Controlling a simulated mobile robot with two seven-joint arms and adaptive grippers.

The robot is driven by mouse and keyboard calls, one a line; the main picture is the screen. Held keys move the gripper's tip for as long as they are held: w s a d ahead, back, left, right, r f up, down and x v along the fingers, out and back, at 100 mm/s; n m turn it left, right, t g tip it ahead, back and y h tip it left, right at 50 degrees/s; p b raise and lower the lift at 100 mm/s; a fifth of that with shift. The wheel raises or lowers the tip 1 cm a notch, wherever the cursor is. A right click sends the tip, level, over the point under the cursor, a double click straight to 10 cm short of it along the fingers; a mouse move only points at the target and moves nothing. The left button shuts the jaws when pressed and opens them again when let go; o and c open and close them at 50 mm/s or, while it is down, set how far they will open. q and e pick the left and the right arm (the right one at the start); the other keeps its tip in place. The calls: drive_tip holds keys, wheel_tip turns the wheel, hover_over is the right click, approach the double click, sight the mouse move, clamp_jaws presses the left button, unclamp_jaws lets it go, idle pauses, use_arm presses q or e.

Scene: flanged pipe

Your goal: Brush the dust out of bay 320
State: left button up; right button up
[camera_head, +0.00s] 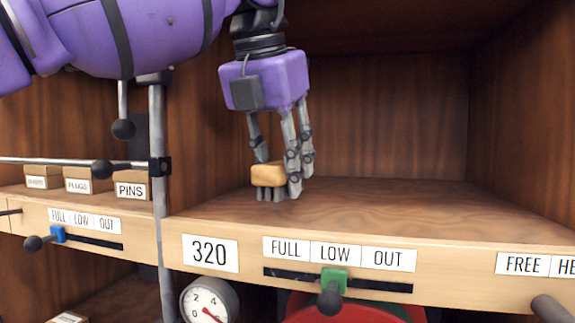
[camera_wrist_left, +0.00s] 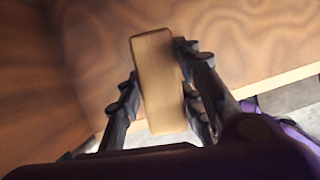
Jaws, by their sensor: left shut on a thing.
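My left gripper (camera_head: 280,185) hangs down inside bay 320, above its wooden floor (camera_head: 400,205). It is shut on a small light-wood brush (camera_head: 268,173), and only its block and a dark lower edge show. In the left wrist view the brush block (camera_wrist_left: 157,75) sits between the fingers of the gripper (camera_wrist_left: 160,95). The label 320 (camera_head: 209,252) is on the shelf's front edge below the bay. I cannot make out distinct dust on the bay floor. I cannot tell whether the brush touches the floor. My right gripper is not in view.
Below the bay, a FULL/LOW/OUT slider has a green tab (camera_head: 334,281) near LOW. A grey post (camera_head: 160,200) with a horizontal rod (camera_head: 60,161) stands at the left. The right side of bay 320 is empty.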

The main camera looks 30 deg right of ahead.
use_arm(q)
drive_tip(key=s+a, duration=1)
drive_tip(key=a, duration=0.2)
drive_tip(key=shift+s+a, duration=0.25)
drive_tip(key=shift+s, duration=0.05)
drive_tip(key=shift+d, duration=0.1)
idle(0.4)
